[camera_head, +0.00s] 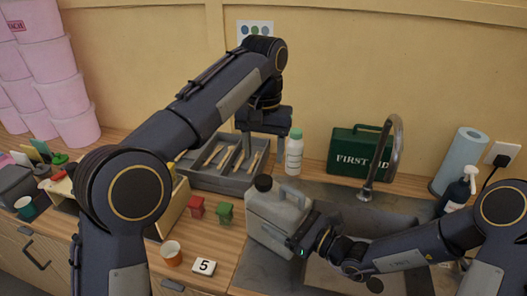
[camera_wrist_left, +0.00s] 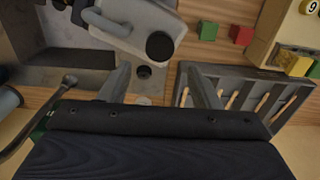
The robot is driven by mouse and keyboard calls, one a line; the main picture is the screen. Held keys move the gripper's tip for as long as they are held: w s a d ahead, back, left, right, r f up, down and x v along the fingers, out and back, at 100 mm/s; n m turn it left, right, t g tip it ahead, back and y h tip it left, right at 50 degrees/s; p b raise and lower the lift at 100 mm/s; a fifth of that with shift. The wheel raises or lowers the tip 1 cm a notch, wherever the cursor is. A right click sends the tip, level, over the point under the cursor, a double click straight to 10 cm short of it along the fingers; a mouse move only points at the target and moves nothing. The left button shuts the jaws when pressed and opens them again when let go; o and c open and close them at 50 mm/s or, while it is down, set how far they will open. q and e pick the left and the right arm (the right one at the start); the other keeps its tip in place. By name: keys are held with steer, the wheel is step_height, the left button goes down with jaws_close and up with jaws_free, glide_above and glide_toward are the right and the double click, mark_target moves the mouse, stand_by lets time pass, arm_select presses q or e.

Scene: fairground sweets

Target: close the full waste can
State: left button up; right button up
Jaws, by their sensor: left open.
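The waste can, a grey canister (camera_head: 277,215) with a black round top (camera_head: 263,183), stands upright by the sink's left side. It also shows in the left wrist view (camera_wrist_left: 125,28), its black top facing up; I cannot tell whether that is a cap or an open neck. My left gripper (camera_head: 265,146) is open and empty, above and behind the can, close to a white bottle with a green top (camera_head: 294,152). A small dark round thing (camera_wrist_left: 143,71) shows between its fingers in the left wrist view. My right gripper (camera_head: 303,236) is against the can's right side; its fingers are mostly hidden.
A grey tray of wooden sticks (camera_head: 183,177), a red box (camera_head: 196,207) and a green box (camera_head: 224,213) are left of the can. The tap (camera_head: 392,150) and first aid box (camera_head: 352,151) are behind right.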

mark_target(264, 179)
arm_select(q)
steer(key=shift+f, duration=0.1)
steer(key=shift+f, duration=3.95)
steer(key=c, duration=1)
steer(key=o, duration=1.1)
steer(key=shift+o, duration=0.2)
step_height(264, 179, up, 12)
